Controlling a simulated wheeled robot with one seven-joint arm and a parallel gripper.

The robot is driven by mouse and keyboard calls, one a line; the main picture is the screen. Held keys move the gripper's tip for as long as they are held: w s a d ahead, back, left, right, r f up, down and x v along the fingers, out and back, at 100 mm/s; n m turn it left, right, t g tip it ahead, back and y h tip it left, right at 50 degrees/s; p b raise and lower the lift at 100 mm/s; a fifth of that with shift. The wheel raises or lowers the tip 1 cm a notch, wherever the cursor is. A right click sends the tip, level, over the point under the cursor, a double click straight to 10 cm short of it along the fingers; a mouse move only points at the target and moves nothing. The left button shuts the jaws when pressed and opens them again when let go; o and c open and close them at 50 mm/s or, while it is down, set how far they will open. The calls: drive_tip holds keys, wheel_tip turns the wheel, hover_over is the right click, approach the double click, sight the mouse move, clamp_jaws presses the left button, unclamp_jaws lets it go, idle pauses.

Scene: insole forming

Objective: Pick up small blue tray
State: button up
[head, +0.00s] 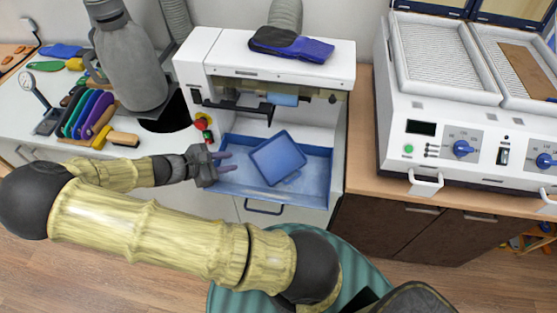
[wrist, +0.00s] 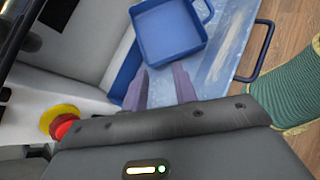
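The small blue tray (head: 277,157) lies tilted at an angle inside a larger, pale blue open drawer (head: 318,190) of the white machine. A small loop handle shows at its lower right. In the wrist view the small tray (wrist: 168,32) is at the top, with its handle at the upper right, beyond my fingertips. My gripper (head: 227,161) is to the left of the small tray, over the left part of the drawer, apart from the tray. In the wrist view my gripper (wrist: 160,84) has its two purple-grey fingers spread with nothing between them.
A red emergency button (head: 207,135) is near my gripper. A white heating unit (head: 465,140) stands right.

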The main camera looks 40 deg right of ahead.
drive_tip(key=shift+w+a+r+n+t+h, duration=0.1)
drive_tip(key=shift+w+r+n+t+h, duration=0.2)
drive_tip(key=shift+w+n+h, duration=0.25)
drive_tip(key=shift+w+a+r+n+t+h, duration=0.1)
drive_tip(key=shift+w+r+n+t+h, duration=0.3)
drive_tip(key=shift+w, duration=0.2)
drive_tip(key=shift+d+f, duration=0.1)
drive_tip(key=shift+f, duration=0.05)
drive_tip(key=p, duration=0.4)
hover_over(255, 157)
drive_tip(key=a, duration=0.1)
wheel_tip(255, 157, down, 4)
drive_tip(key=shift+a+r, duration=0.1)
drive_tip(key=shift+w+d+f, duration=0.1)
drive_tip(key=shift+d+f, duration=0.25)
drive_tip(key=shift+d, duration=0.05)
drive_tip(key=shift+d+p, duration=0.15)
drive_tip(key=shift+p, duration=0.15)
